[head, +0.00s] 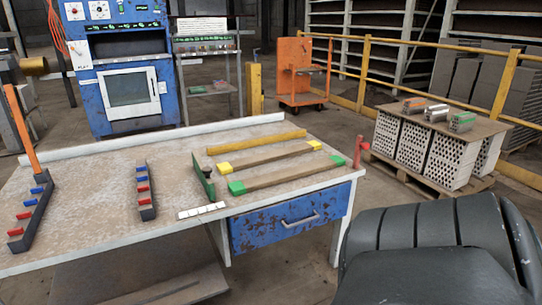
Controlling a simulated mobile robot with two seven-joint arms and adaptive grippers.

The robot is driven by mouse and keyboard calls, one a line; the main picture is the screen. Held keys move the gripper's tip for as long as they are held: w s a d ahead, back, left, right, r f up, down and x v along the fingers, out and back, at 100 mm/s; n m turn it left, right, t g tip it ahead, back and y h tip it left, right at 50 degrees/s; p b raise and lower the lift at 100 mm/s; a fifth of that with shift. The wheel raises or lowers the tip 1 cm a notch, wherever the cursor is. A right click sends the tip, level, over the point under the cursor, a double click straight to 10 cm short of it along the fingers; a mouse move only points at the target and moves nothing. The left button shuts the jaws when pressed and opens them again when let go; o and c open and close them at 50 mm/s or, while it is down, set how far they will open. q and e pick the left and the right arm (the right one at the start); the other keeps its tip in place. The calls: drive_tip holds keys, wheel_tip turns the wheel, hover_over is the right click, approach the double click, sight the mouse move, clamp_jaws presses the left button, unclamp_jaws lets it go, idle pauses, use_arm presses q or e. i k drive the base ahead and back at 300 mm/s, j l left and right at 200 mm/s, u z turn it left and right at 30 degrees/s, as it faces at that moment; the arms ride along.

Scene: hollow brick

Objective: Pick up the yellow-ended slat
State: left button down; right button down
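The yellow-ended slat (270,156) is a brown bar with a yellow block at each end. It lies flat toward the right of the worktable (110,230), slanting up to the right. A similar slat with green ends (288,174) lies in front of it, roughly parallel and apart from it. A plain yellow bar (258,142) lies behind it. Nothing holds the yellow-ended slat, and its top is in clear view. Neither gripper can be recognised in the head view.
A green upright plate (203,178) stands left of the slats. Two dark racks with red and blue pieces, one left (38,208) and one middle (146,190), sit on the table. A dark ribbed shape (430,250) fills the lower right. A red fixture (360,151) marks the right corner.

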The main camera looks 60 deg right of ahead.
sight(232, 166)
drive_tip(key=z, duration=1.95)
